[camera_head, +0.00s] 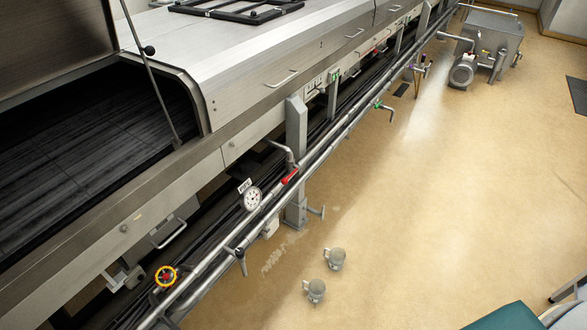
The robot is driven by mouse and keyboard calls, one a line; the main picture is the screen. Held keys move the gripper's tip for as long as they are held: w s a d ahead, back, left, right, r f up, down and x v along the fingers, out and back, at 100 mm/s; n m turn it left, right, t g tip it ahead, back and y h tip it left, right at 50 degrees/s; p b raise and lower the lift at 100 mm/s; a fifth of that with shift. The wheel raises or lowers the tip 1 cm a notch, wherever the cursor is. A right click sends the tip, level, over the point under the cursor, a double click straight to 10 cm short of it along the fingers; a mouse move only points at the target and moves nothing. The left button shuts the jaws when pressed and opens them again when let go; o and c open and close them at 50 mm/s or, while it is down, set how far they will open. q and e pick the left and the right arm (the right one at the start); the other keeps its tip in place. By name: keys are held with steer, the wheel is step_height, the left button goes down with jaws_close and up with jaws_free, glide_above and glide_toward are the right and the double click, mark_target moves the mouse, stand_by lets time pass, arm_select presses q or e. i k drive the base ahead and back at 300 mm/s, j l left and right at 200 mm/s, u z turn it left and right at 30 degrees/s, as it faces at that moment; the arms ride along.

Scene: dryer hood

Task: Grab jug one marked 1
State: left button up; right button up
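Two small greyish, see-through jugs with handles stand on the tan floor in front of the machine in the head view. The nearer jug (316,290) has its handle toward the left. The farther jug (336,259) stands a little up and to the right of it, also with its handle toward the left. The jugs are close together but look apart. Both are too small for me to read any mark. Neither of my grippers is in view.
A long steel machine (300,60) with pipes (345,125) along its front edge fills the left side. A pump unit (463,72) stands at the back right. A teal-topped object (508,318) is at the bottom right. The floor (480,200) between is clear.

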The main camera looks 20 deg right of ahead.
mark_target(317, 290)
steer(key=z, duration=0.85)
